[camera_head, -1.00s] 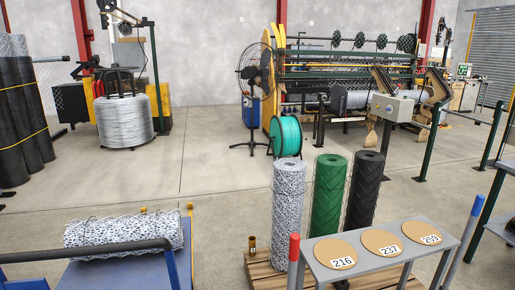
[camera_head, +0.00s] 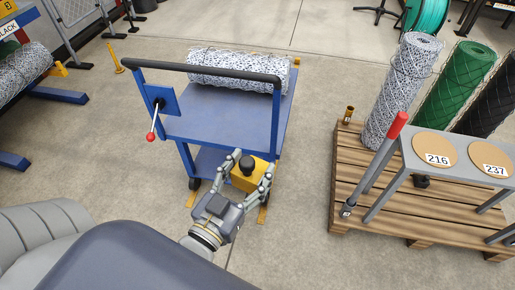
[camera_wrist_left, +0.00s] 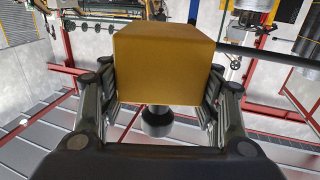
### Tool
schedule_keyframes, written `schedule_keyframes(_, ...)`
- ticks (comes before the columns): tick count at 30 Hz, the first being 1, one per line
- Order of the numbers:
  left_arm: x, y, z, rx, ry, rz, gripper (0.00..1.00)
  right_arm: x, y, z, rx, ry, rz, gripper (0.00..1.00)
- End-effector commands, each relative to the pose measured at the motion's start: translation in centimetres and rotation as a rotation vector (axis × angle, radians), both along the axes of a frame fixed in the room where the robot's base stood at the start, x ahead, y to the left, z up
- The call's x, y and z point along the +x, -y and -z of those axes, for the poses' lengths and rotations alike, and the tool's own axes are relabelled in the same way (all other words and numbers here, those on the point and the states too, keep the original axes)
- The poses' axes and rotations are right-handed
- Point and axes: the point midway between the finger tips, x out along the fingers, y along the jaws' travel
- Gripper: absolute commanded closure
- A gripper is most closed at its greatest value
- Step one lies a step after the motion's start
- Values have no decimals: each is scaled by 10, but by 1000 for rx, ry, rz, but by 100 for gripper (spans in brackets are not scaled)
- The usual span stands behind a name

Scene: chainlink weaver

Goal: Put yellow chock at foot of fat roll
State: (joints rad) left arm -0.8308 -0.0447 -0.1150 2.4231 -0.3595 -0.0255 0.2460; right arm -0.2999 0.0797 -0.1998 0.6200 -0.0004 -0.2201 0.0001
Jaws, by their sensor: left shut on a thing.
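My left gripper (camera_head: 254,166) is shut on the yellow chock (camera_head: 247,183), a yellow block with a black knob. The chock is in front of the blue cart's near end, seemingly held in the air. In the left wrist view the chock (camera_wrist_left: 160,62) fills the middle between the fingers, its knob below. A grey mesh roll (camera_head: 235,69) lies on the cart's far end. Another mesh roll (camera_head: 22,66) lies at the far left on a blue stand. I cannot tell for sure which roll is the fat one. My right gripper is not in view.
The blue cart (camera_head: 225,112) has a black-topped handle bar and a red-knobbed lever. On the right a wooden pallet (camera_head: 350,172) carries upright grey, green and black rolls behind a bench with numbered discs. Bare floor (camera_head: 305,120) lies between cart and pallet.

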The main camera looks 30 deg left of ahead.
Motion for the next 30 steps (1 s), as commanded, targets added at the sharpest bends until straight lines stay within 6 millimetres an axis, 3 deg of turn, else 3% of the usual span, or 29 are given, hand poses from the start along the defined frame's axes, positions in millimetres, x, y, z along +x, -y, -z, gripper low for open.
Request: schedule_keyframes(30,48,101,-32,9,6,652,77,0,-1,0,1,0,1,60)
